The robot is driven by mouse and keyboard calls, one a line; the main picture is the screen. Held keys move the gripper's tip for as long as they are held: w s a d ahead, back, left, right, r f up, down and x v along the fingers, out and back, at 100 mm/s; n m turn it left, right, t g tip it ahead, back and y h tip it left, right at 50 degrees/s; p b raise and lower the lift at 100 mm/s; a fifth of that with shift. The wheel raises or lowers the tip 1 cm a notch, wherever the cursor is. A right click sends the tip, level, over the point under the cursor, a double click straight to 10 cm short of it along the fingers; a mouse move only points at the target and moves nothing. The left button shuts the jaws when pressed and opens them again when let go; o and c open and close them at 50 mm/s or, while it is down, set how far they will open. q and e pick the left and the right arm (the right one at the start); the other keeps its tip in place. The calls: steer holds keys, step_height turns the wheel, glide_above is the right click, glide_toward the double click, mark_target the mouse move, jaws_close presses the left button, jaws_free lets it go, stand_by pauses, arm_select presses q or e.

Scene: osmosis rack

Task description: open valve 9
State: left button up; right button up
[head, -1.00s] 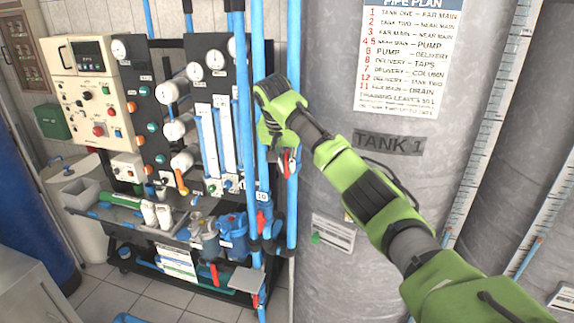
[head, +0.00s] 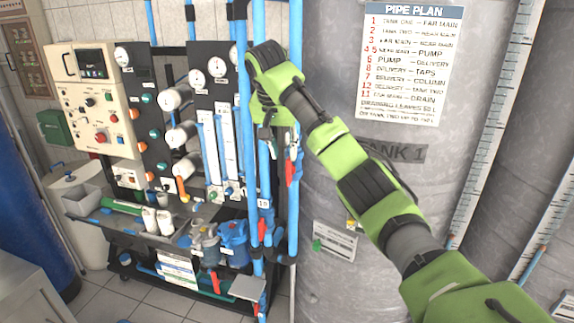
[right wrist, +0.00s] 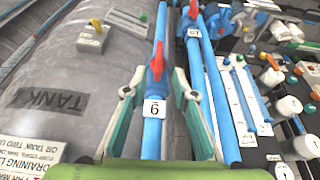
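A blue valve with a red handle (right wrist: 158,62) sits on a vertical blue pipe in front of the tank. Its white label (right wrist: 154,109) reads as a 9 or 6. The handle lies nearly along the pipe. In the head view the red handle (head: 290,172) hangs just below my right gripper (head: 280,138). In the right wrist view my right gripper (right wrist: 158,95) is open, one finger on each side of the labelled pipe. Whether the fingers touch it cannot be told. My left gripper is out of view.
A second blue pipe with its own red-handled valve (right wrist: 193,12) runs close beside it. The grey tank (head: 325,190) stands behind. A black panel with gauges and knobs (head: 215,90) and a pump cart (head: 150,240) stand at left.

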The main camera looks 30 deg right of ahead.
steer(key=shift+v, duration=1.05)
steer(key=shift+r, duration=0.1)
